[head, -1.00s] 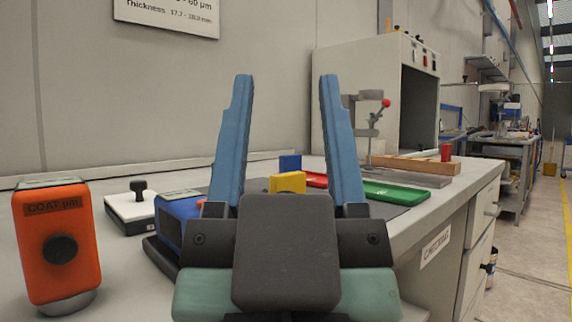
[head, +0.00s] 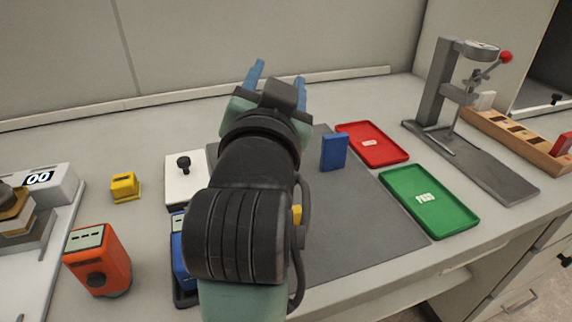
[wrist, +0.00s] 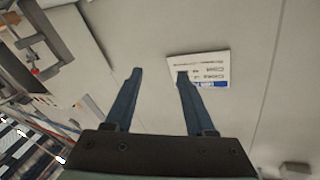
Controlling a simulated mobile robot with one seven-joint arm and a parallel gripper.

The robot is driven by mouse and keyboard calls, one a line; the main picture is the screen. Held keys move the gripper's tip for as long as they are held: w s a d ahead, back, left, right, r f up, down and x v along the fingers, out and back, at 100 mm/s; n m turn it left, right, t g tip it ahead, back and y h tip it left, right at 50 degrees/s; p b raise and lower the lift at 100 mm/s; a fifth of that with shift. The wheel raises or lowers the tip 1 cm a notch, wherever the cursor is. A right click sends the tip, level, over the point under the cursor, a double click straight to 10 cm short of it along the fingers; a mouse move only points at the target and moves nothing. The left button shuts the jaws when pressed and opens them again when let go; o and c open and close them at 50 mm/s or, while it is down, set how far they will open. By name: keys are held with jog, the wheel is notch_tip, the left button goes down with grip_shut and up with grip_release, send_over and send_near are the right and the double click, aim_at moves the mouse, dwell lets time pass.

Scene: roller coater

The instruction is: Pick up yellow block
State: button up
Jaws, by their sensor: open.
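The yellow block (head: 297,214) stands on the grey mat (head: 345,225) in the head view. My arm hides most of it, leaving only a small yellow strip at the arm's right edge. My gripper (head: 278,75) is beyond the block in the picture, its blue fingers pointing up towards the back wall. In the wrist view my gripper (wrist: 160,72) is open with nothing between the fingers. That view shows the wall and a sign (wrist: 200,70), not the block.
A blue block (head: 334,152) stands upright on the mat. A red tray (head: 372,144) and green tray (head: 428,201) lie to the right, near a grey stand (head: 440,95). An orange gauge (head: 98,260) and a small yellow device (head: 125,187) are at left.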

jog(key=w+a+f+m+g+p, duration=0.1)
jog(key=w+f+m+g+p, duration=0.15)
jog(key=g+p, duration=0.4)
jog(key=m+g+h+p, duration=0.3)
jog(key=m+g+p, duration=0.6)
jog(key=p, duration=1.5)
send_near(297, 209)
jog(key=f+n+g, duration=0.1)
jog(key=f, duration=0.1)
jog(key=w+f+n+g+p, duration=0.1)
jog(key=f, duration=0.2)
jog(key=shift+w+d+f, duration=0.15)
jog(key=shift+f, duration=0.2)
jog(key=shift+p+x, duration=0.95)
jog(key=shift+x, duration=1.8)
jog(key=shift+w, duration=0.2)
grip_shut()
